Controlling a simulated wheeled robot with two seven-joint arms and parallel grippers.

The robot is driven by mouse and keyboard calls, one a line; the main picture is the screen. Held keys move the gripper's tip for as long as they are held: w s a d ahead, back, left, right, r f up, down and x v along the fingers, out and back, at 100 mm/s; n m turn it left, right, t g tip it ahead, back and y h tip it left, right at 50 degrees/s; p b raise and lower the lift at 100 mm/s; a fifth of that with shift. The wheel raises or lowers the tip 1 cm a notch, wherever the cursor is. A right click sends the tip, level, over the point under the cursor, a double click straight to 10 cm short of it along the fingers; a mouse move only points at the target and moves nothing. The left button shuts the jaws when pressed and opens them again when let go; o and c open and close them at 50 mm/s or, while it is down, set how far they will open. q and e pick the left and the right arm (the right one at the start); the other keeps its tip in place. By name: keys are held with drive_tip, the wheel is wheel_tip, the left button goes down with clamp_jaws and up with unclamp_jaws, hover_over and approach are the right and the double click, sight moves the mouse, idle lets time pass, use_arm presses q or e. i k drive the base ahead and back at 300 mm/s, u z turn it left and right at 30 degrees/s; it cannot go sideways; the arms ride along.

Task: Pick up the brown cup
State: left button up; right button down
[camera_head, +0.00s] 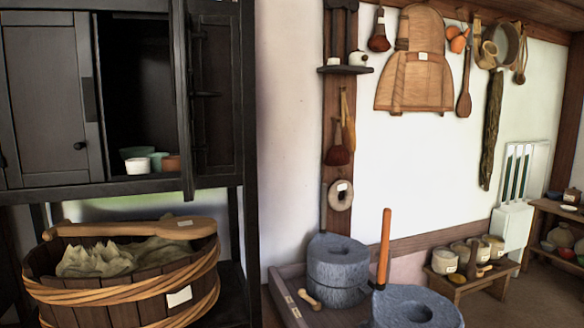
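A brown cup (172,163) stands inside the open black cabinet (60,187), at the right end of a small group of vessels. The half-open door (186,100) is close to its right side and may hide part of it. A small teal cup (158,160) is just left of it. A white cup (138,165) and a green bowl (137,152) are further left. Neither of my grippers shows in this view.
Below the cabinet stands a wooden tub (110,295) with a wooden paddle (130,228) across it. Stone querns (338,262) with an upright orange handle (384,248) stand at centre right. The cabinet's left door (45,100) is shut.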

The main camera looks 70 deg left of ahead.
sight(172, 163)
drive_tip(key=z, duration=0.7)
drive_tip(key=k, duration=1.4)
drive_tip(key=u, duration=0.65)
